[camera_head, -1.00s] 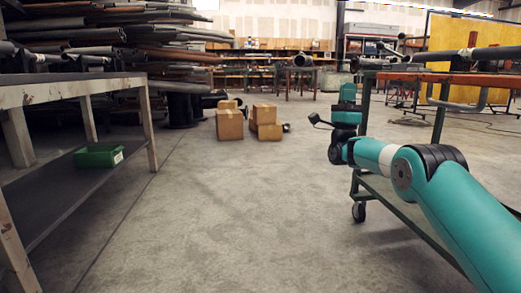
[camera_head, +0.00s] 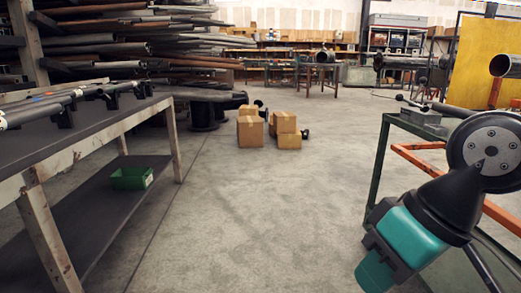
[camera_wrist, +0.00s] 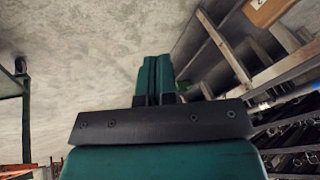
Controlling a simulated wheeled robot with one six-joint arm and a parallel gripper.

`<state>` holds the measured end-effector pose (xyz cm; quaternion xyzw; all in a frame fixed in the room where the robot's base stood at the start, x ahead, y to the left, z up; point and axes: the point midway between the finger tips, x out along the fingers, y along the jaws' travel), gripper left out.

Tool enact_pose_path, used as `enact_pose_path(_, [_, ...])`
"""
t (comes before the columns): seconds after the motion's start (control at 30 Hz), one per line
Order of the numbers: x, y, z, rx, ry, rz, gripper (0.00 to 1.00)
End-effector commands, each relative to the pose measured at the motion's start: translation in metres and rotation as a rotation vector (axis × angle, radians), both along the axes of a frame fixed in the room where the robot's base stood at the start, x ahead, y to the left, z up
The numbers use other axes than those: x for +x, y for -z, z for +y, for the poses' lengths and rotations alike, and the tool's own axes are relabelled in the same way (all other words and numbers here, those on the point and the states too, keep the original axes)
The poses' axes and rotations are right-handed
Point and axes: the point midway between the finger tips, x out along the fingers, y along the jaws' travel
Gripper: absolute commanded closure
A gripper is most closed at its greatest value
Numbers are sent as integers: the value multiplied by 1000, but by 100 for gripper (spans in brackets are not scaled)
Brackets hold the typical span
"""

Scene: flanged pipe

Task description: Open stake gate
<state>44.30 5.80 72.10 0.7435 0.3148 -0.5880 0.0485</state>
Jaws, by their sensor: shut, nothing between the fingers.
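My gripper (camera_wrist: 157,78) shows in the wrist view with its two teal fingers shut together and nothing between them. Bare concrete floor lies behind the fingers, and they touch nothing that I can see. In the head view the arm is at the lower right, and I cannot make out the fingers there. A green-framed cart (camera_head: 378,165) with orange rails (camera_head: 418,158) stands at the right, partly hidden behind the arm. No part is clearly recognisable as the stake gate.
A dark-topped workbench (camera_head: 105,128) stands at the left, with a green bin (camera_head: 131,178) on its lower shelf. Cardboard boxes (camera_head: 250,130) stand on the floor ahead, near stacked pipes (camera_head: 130,40). A yellow panel (camera_head: 483,60) is at the right. The middle floor is clear.

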Motion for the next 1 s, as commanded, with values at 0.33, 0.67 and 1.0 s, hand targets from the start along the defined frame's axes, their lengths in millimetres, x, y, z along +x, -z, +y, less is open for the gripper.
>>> enact_pose_path(0.33, [-44,-111,-13,-67,-102,80,100])
enact_pose_path(0.67, [-43,-238,-13,-65,-100,79,100])
enact_pose_path(1.0, [-43,-353,-13,-65,-99,79,100])
